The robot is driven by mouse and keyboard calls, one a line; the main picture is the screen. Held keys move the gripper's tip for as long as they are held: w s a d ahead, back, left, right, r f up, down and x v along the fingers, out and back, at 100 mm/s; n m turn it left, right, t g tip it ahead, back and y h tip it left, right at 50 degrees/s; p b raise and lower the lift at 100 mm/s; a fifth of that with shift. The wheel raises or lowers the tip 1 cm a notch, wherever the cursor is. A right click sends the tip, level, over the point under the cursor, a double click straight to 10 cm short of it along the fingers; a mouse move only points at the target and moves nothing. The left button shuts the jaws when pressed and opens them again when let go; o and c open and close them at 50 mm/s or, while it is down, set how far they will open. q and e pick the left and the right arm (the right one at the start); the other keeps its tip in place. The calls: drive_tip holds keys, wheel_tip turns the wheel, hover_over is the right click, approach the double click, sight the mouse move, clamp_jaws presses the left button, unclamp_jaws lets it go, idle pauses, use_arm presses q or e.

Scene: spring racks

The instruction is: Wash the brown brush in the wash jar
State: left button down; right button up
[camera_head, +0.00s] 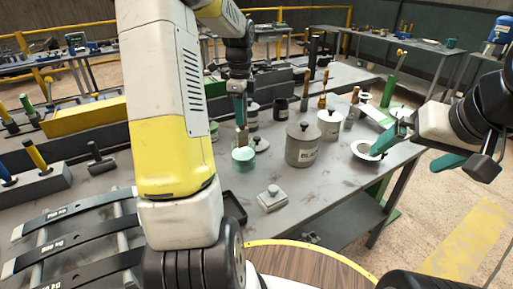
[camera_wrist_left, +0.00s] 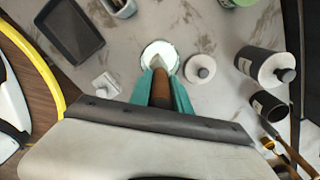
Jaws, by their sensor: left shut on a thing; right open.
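The brown brush (camera_head: 242,138) is upright in my left gripper (camera_head: 240,122), whose teal fingers are shut on its handle. The brush handle also shows between the fingers in the left wrist view (camera_wrist_left: 161,84). A small mint-green jar (camera_head: 243,161) stands open on the table right below the brush. In the left wrist view its pale round mouth (camera_wrist_left: 158,50) is just beyond the brush's tip. The brush's lower end is over or in the mouth; how deep I cannot tell. My right gripper (camera_head: 405,160) is open and empty at the right, by the table's edge.
A round lid (camera_head: 261,144) lies next to the jar. A large grey lidded pot (camera_head: 302,147), a smaller lidded pot (camera_head: 330,125) and a white dish (camera_head: 368,150) stand to the right. A dark tray (camera_wrist_left: 69,32) and a small lidded box (camera_head: 271,198) are near the front.

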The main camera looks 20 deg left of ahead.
use_arm(q)
drive_tip(key=shift+r, duration=2.95)
